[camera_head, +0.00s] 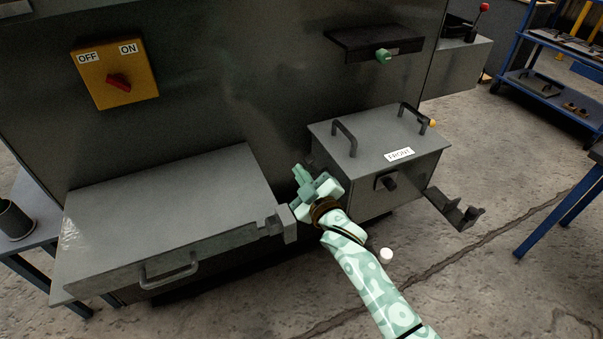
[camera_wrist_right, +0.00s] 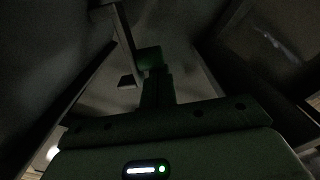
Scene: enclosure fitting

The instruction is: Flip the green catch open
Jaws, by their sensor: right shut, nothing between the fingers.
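A small green piece, which looks like the green catch (camera_head: 383,56), sits at the front of a dark ledge on the tall cabinet, in the upper right of the head view. My right gripper (camera_head: 300,172) is well below and left of it, in the gap between the low grey lidded box and the box labelled FRONT. Its fingers are shut and hold nothing. In the right wrist view, the gripper's fingers (camera_wrist_right: 157,88) end near a green block (camera_wrist_right: 150,58); the picture is too dark to tell what that block is. My left gripper is out of view.
The FRONT box (camera_head: 342,192) has two top handles and a dark front knob. The low grey box (camera_head: 165,195) has a front handle. A yellow OFF/ON switch (camera_head: 117,90) is on the cabinet (camera_head: 230,60). A blue cart (camera_head: 545,95) stands right. Floor is open at lower right.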

